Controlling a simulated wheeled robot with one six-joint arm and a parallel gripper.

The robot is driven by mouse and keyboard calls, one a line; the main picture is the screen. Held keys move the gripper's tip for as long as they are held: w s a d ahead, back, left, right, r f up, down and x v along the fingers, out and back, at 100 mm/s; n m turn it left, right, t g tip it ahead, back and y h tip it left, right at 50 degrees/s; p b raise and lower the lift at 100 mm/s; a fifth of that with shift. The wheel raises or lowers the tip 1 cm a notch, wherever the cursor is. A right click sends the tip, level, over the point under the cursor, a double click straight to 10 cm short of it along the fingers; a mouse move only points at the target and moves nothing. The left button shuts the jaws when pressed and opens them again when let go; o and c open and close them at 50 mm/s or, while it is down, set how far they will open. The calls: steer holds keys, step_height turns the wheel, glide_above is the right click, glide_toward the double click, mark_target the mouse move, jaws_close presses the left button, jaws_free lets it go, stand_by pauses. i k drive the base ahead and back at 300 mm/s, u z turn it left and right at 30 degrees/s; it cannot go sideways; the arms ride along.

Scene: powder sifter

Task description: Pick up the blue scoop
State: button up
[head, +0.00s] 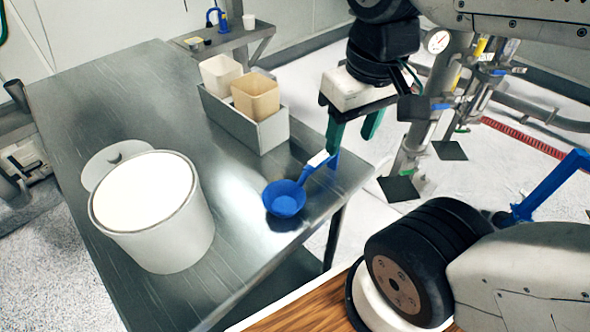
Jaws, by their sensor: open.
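The blue scoop (285,199) lies at the right edge of the metal table. Its round bowl faces up, and its handle runs up and to the right, with a white patch on it. My gripper (352,138) has two green fingers and is open. It is over the table's right edge, by the upper end of the scoop's handle. The left finger overlaps the handle end in the picture; I cannot tell whether they touch. The fingers are not closed on the scoop.
A large white bucket (198,222) full of white powder stands on the left of the metal table (100,95). A grey bin (268,133) holds a white and a tan container (256,95) near the back right. Piping (425,130) stands beyond the right edge. The table's middle is clear.

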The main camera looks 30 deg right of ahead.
mark_target(283, 198)
steer(key=k, duration=0.9)
steer(key=z, duration=0.2)
steer(key=i, duration=0.5)
steer(key=u, duration=1.15)
